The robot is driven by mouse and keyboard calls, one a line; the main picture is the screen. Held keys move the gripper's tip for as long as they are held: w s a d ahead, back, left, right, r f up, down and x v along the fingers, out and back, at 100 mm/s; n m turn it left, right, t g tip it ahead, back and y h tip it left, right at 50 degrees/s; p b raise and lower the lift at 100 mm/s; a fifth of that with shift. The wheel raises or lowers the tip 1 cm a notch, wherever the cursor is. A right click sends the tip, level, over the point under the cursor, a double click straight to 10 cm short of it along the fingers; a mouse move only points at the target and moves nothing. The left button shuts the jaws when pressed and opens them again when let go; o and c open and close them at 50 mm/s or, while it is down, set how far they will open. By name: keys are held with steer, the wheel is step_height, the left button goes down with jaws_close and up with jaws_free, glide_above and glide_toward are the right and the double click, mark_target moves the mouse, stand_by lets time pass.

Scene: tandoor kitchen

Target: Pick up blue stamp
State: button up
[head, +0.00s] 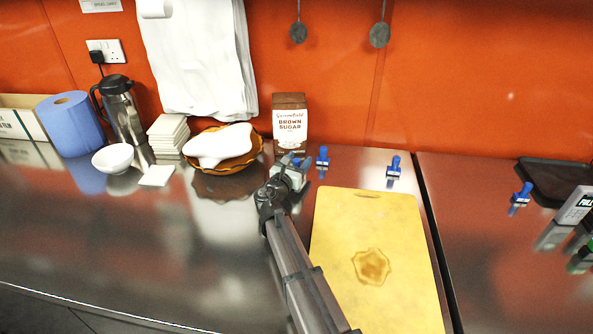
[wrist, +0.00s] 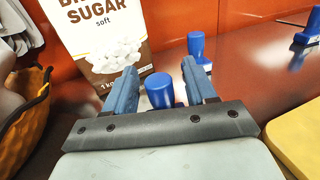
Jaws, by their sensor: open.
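My gripper (head: 294,162) is at the back of the steel counter, just in front of the sugar carton. In the wrist view its two blue-grey fingers (wrist: 160,72) are open, with a blue stamp (wrist: 159,91) showing between them. Whether they touch it I cannot tell; its lower part is hidden by the gripper's body. A second blue stamp (wrist: 197,48) stands beyond the right finger, and a third (wrist: 308,28) is at the right edge. In the head view, blue stamps stand right of the carton (head: 322,157), behind the board (head: 394,167) and on the right counter (head: 521,197).
The brown sugar carton (head: 290,125) stands close behind my gripper. A brown basket (head: 255,152) with white cloth is to the left. A yellow cutting board (head: 340,215) lies to the right. A dark tray (head: 560,180) is at far right. The front left counter is clear.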

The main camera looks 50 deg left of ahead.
steer(key=shift+w+a, duration=0.15)
steer(key=shift+w, duration=0.1)
jaws_close()
stand_by(0.3)
